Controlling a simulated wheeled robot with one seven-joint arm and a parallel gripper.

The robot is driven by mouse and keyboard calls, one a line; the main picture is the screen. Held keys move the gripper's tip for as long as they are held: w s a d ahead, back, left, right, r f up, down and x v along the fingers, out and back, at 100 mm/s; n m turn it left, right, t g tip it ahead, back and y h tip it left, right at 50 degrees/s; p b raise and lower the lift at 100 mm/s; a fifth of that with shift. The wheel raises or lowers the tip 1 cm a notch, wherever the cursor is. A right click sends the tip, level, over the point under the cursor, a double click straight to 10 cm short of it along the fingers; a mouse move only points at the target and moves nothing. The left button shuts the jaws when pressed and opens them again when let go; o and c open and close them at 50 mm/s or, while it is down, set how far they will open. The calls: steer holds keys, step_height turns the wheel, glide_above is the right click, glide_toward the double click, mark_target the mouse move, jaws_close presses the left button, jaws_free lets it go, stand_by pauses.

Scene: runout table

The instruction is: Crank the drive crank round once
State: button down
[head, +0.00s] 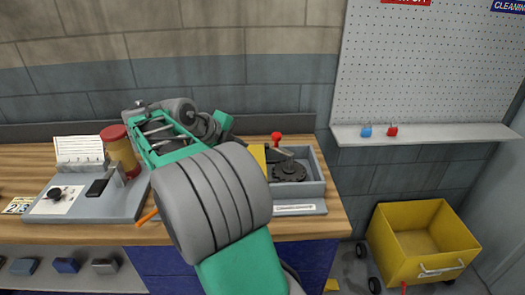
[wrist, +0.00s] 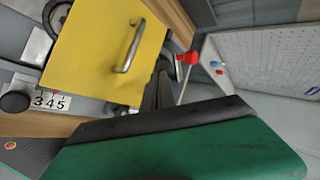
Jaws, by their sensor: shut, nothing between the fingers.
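A dark round mechanism with a flat arm (head: 290,170), which looks like the drive crank, sits in a grey open-topped housing (head: 318,185) on the bench. A red knob (head: 277,137) stands at its back left; in the wrist view the red knob (wrist: 187,58) tops a pale thin rod. I cannot tell how the knob joins the crank. My gripper (wrist: 160,88) shows in the wrist view as narrow dark fingers, shut and empty, beside the yellow panel (wrist: 85,50) and apart from the knob. In the head view my arm hides it.
The yellow panel has a metal handle (wrist: 128,48). A counter (wrist: 49,102) reads 345. On the bench left stand a red-topped yellow cylinder (head: 120,150) and a grey tray (head: 120,205). A yellow cart (head: 422,245) is on the floor right, below a shelf (head: 440,134).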

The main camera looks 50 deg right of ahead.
steer(key=p+x, duration=0.2)
steer(key=x, duration=0.7)
steer(key=shift+s+d+r, duration=0.1)
steer(key=shift+s, duration=0.1)
steer(key=shift+d+f+p, duration=0.15)
steer(key=shift+d+p, duration=0.2)
steer(key=shift+d, duration=0.8)
steer(key=shift+d+f+p, duration=0.15)
steer(key=shift+d+p, duration=0.2)
steer(key=shift+d, duration=0.75)
steer(key=shift+m, duration=0.3)
steer(key=shift+w+d+g, duration=0.1)
steer(key=shift+d+g, duration=0.1)
steer(key=shift+g, duration=0.2)
